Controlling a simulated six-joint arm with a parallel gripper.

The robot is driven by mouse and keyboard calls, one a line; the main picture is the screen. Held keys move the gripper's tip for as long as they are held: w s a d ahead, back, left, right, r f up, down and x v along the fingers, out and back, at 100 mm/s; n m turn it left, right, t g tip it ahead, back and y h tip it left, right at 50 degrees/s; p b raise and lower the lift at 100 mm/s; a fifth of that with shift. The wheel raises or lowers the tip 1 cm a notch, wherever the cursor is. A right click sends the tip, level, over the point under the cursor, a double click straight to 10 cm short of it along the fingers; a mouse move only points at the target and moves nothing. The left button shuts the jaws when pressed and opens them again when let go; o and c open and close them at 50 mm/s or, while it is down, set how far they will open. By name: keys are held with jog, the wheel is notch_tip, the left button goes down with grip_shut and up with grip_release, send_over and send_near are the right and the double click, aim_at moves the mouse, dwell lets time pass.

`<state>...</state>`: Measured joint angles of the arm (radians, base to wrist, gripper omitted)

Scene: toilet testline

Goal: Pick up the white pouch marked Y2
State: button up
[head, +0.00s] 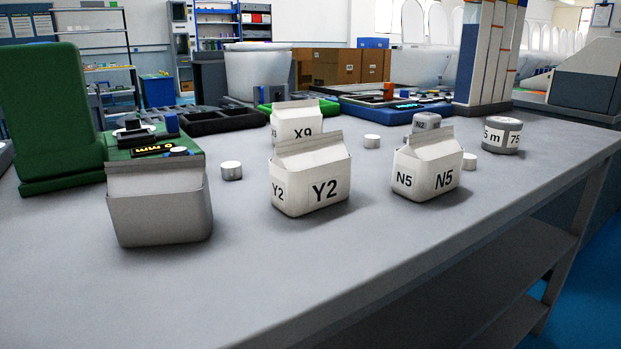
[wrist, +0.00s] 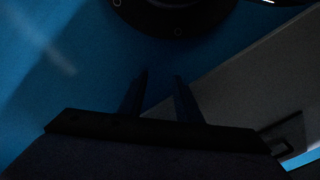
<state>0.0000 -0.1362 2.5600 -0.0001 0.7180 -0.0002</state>
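The white pouch marked Y2 (head: 312,178) stands upright on the grey table (head: 330,260), near the middle of the head view. Its top is a folded grey-white ridge, and Y2 shows on two faces. My gripper (wrist: 160,78) shows only in the dark wrist view, its two fingers apart with nothing seen between them. It points over the blue floor (wrist: 60,60) beside a grey surface, and the pouch is not in that view. The head view does not show my gripper.
Pouch X9 (head: 298,122) stands just behind Y2, and pouch N5 (head: 428,168) stands to its right. Small white cylinders (head: 231,171) lie around. The table in front of Y2 is clear.

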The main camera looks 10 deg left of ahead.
jog(key=o, duration=0.9)
jog(key=shift+r, duration=0.1)
